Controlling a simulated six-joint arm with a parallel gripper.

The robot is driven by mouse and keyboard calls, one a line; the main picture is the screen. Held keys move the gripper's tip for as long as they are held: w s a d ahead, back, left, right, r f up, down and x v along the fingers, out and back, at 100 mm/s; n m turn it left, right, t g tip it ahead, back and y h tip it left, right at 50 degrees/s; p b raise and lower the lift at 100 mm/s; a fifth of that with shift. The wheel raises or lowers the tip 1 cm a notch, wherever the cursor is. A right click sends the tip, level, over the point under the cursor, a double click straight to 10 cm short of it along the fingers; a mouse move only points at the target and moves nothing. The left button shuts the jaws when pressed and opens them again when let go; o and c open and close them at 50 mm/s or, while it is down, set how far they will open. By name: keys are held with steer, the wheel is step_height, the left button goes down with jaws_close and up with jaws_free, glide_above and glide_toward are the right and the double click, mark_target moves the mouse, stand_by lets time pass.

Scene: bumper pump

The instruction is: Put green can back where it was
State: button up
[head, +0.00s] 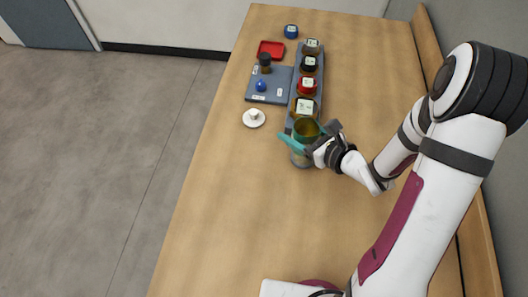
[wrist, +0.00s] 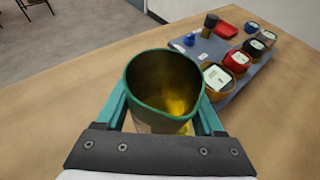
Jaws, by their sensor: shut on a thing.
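The green can (head: 306,129) is an open-topped cylinder with a green rim and a yellowish inside. It stands upright between the teal fingers of my gripper (head: 307,141), just in front of the near end of the long grey rack (head: 290,121). In the wrist view the can (wrist: 150,88) fills the middle, with a finger against each side. My gripper (wrist: 163,115) is shut on it. The can's base is hidden in the wrist view, and I cannot tell whether it touches the table.
The rack holds several lidded jars in a row, including a red one (head: 307,86). Left of it are a grey board (head: 270,92) with a dark cylinder and blue knob, a red tray (head: 271,49) and a white disc (head: 254,118). A blue can (head: 290,31) stands behind. The near table is clear.

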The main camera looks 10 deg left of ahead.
steer(key=shift+w+d+r+m+h, duration=0.3)
steer(key=shift+w+d+r, duration=0.05)
steer(key=shift+r, duration=0.05)
steer(key=shift+w+a+t, duration=0.15)
steer(key=shift+t, duration=0.15)
glide_above(256, 148)
steer(key=f, duration=0.6)
steer(key=shift+d+f, duration=0.2)
steer(key=shift+f, duration=0.1)
steer(key=shift+a+f, duration=0.15)
steer(key=shift+f, duration=1.95)
steer(key=shift+f, duration=0.1)
steer(key=o, duration=1.5)
steer(key=shift+o, duration=0.2)
steer(key=shift+r, duration=0.2)
steer(key=v, duration=0.7)
steer(key=shift+s, duration=0.25)
